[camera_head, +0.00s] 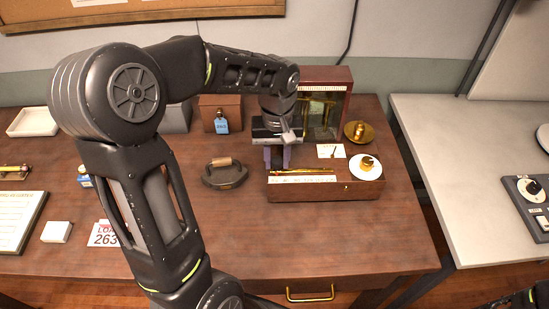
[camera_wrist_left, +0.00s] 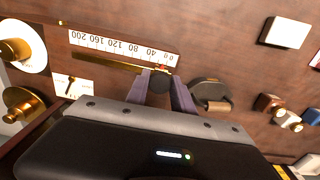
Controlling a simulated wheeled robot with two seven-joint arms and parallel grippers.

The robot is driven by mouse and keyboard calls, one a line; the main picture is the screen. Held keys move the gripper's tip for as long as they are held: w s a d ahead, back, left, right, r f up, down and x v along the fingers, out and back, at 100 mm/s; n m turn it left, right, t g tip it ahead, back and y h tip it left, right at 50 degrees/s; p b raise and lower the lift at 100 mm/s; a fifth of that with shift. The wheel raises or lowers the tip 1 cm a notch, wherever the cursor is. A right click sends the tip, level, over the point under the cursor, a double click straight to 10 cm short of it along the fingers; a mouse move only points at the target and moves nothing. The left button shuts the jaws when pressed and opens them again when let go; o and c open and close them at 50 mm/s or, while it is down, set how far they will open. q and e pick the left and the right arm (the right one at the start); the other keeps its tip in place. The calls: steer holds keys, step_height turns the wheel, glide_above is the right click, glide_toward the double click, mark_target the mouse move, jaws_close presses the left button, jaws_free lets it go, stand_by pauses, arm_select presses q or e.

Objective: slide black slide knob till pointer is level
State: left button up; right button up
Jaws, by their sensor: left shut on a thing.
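A wooden balance box (camera_head: 318,190) stands on the desk with a brass rail (camera_head: 303,171) along a white number scale (camera_wrist_left: 122,47). My left gripper (camera_head: 278,160) is over the rail's left part in the head view. In the left wrist view its purple-grey fingers (camera_wrist_left: 166,84) are shut on the black slide knob (camera_wrist_left: 161,84), near the low-number end of the scale. The pointer (camera_wrist_left: 70,85) is a thin dark needle on a white card (camera_head: 331,151); it looks slightly tilted.
A white pan (camera_head: 366,173) with a brass weight and a brass dish (camera_head: 354,131) are on the box's right. The desk's front is clear.

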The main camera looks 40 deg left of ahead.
arm_select(q)
steer(key=shift+w+d, duration=0.65)
steer(key=shift+d, duration=0.25)
steer(key=o, duration=1)
steer(key=shift+r, duration=0.1)
steer(key=shift+r+p, duration=0.8)
steer(key=shift+r, duration=0.75)
step_height(320, 180, up, 4)
steer(key=shift+f, duration=0.1)
